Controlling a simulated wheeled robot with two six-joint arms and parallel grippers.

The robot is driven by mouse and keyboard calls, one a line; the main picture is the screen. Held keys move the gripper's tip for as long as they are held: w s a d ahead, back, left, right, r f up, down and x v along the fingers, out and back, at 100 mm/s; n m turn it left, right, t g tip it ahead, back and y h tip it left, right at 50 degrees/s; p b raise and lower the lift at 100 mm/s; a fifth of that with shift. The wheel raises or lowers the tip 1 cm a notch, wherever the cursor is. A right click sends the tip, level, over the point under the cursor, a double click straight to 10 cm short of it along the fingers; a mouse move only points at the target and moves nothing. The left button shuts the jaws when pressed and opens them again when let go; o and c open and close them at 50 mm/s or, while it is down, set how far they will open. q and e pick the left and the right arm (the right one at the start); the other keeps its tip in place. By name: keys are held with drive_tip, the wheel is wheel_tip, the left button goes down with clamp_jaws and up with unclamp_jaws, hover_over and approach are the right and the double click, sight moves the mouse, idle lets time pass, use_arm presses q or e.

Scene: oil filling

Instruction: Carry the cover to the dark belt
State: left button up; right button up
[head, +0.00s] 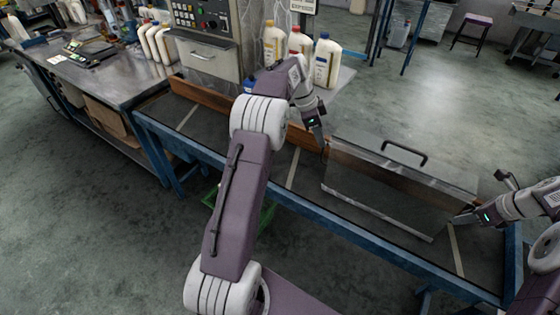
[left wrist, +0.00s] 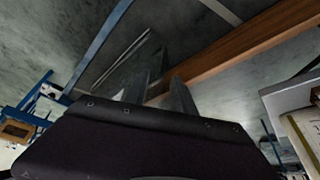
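My left gripper (head: 322,146) is at the cover's upper left end. Its two fingers (left wrist: 165,95) show in the left wrist view with a narrow gap; whether they grip the cover is unclear. My right gripper (head: 463,218) is at the cover's right end, its fingertips small and hard to read.
Blue rails (head: 375,245) border the belt, with a wooden board (head: 205,96) along its far side. White bottles (head: 325,62) stand beyond the belt near a control box (head: 205,18). A steel workbench (head: 95,65) is at left. The belt's left part is clear.

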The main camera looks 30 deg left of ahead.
drive_tip(key=v, duration=1.2)
drive_tip(key=shift+w, duration=0.1)
